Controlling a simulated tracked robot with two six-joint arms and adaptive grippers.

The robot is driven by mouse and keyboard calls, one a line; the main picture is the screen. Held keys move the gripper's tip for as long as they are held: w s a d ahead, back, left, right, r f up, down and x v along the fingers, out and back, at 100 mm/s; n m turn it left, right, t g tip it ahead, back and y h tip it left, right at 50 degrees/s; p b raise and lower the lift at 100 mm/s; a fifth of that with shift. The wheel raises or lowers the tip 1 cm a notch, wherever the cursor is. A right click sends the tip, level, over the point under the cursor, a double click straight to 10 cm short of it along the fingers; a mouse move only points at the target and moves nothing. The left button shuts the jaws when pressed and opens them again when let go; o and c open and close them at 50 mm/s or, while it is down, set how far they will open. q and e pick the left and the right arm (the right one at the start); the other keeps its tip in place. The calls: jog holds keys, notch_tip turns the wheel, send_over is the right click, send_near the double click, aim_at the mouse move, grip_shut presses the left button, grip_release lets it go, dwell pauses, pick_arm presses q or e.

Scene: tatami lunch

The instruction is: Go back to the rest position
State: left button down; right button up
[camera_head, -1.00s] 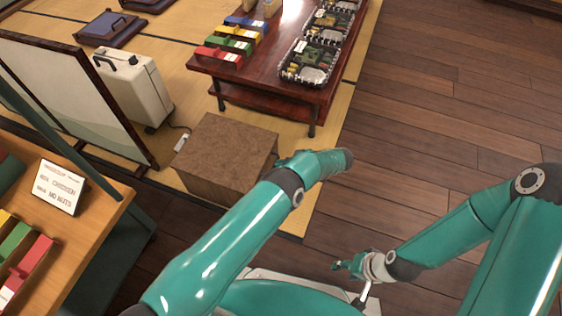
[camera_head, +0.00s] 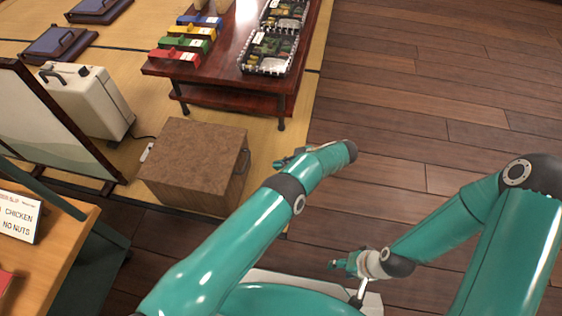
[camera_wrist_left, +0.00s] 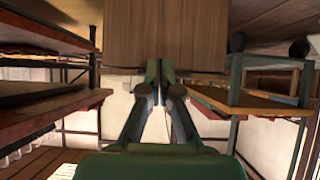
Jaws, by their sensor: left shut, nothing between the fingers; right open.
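My left gripper (camera_head: 290,158) shows in the head view beyond the teal wrist, just right of the brown box, partly hidden by my own arm. In the left wrist view its fingers (camera_wrist_left: 160,74) are together and hold nothing. A brown wood-grained surface (camera_wrist_left: 165,35) lies just beyond the fingertips there; I cannot tell whether they touch it. My right gripper (camera_head: 342,265) is low in the middle of the head view, above my base, open and empty. Its fingers look small there.
The brown box (camera_head: 190,160) stands on tatami. A white case (camera_head: 90,100) and a framed panel (camera_head: 45,125) stand left. A wooden counter (camera_head: 60,250) is lower left. The plank floor (camera_head: 430,90) is clear at right.

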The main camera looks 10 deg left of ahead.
pick_arm(q)
jog(key=shift+d+f, duration=0.2)
jog(key=shift+d, duration=0.15)
jog(key=s+d+f+m+g+h+p, duration=0.2)
jog(key=s+f+m+g+h+p, duration=0.3)
jog(key=s+m+h, duration=0.7)
jog(key=s+a+r+m+t+h+p, duration=0.1)
jog(key=s+a+r+m+t, duration=0.15)
jog(key=s+r, duration=0.4)
jog(key=s+a+r+m+t+h+p, duration=0.1)
jog(key=s+a+r+t+h+p, duration=0.2)
jog(key=s, duration=0.7)
notch_tip(320, 180, up, 39)
jog(key=d+y+p, duration=0.1)
jog(key=p, duration=3.5)
jog(key=shift+w+f, duration=0.15)
jog(key=shift+w, duration=0.15)
